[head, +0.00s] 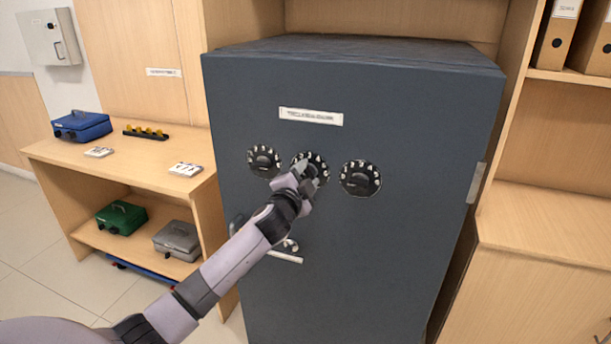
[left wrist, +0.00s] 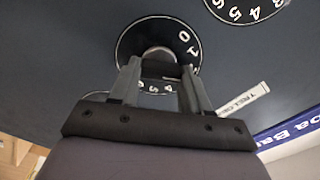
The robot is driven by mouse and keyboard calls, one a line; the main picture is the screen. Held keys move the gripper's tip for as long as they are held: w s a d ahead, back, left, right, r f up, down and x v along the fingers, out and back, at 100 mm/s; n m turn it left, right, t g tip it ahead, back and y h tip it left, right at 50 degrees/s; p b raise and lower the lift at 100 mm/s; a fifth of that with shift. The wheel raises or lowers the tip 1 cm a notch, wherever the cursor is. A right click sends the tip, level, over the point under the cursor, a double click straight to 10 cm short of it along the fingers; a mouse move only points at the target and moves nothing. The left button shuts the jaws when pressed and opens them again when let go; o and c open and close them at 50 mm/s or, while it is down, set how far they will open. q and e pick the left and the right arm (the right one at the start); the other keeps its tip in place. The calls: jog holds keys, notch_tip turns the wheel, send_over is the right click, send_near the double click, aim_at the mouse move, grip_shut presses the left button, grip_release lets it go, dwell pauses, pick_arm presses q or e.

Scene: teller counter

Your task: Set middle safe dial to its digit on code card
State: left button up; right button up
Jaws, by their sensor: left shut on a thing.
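The dark grey safe (head: 390,250) carries three black dials with white digits in a row: a left dial (head: 264,160), the middle dial (head: 318,160) and a right dial (head: 360,178). My left gripper (head: 306,177) is shut on the middle dial's knob and covers part of its face. The left wrist view shows the fingers (left wrist: 159,68) around the knob of this dial (left wrist: 148,30), with digits 1 and 0 readable at its upper right. Small white cards (head: 98,152) (head: 185,169) lie on the side counter; their writing is too small to read. My right gripper is not in view.
A safe handle (head: 285,257) sits below the dials, close to my left forearm. On the counter (head: 60,151) are a blue cash box (head: 82,126) and a black tray with yellow pieces (head: 146,132). Green (head: 122,218) and grey (head: 177,240) boxes stand on the lower shelf.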

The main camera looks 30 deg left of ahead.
pick_arm(q)
jog(key=shift+f, duration=0.1)
jog(key=o, duration=1.1)
jog(key=shift+c, duration=0.2)
jog(key=v, duration=0.7)
jog(key=shift+s, duration=0.1)
jog(key=s+d+f+n+g+h, duration=0.1)
jog(key=s+d+f, duration=0.25)
jog(key=f, duration=0.25)
jog(key=s+d+f+n+g+h, duration=0.1)
jog(key=s+d+f+g+h, duration=0.1)
jog(key=s+d+f, duration=0.3)
jog(key=s+d+f+g+h, duration=0.1)
jog(key=s+f, duration=0.2)
jog(key=f, duration=0.4)
jog(key=s+d+f+n+g+h, duration=0.1)
jog(key=s+d+f+n, duration=0.1)
jog(key=s, duration=0.6)
jog(key=s+d+f+n+g+h, duration=0.1)
jog(key=s+d+f+n+g, duration=0.1)
jog(key=s+d+f, duration=0.3)
jog(key=s+f, duration=0.2)
jog(key=s, duration=0.1)
jog(key=shift+d+n+h, duration=0.25)
jog(key=shift+n+h, duration=0.05)
jog(key=shift+n, duration=0.1)
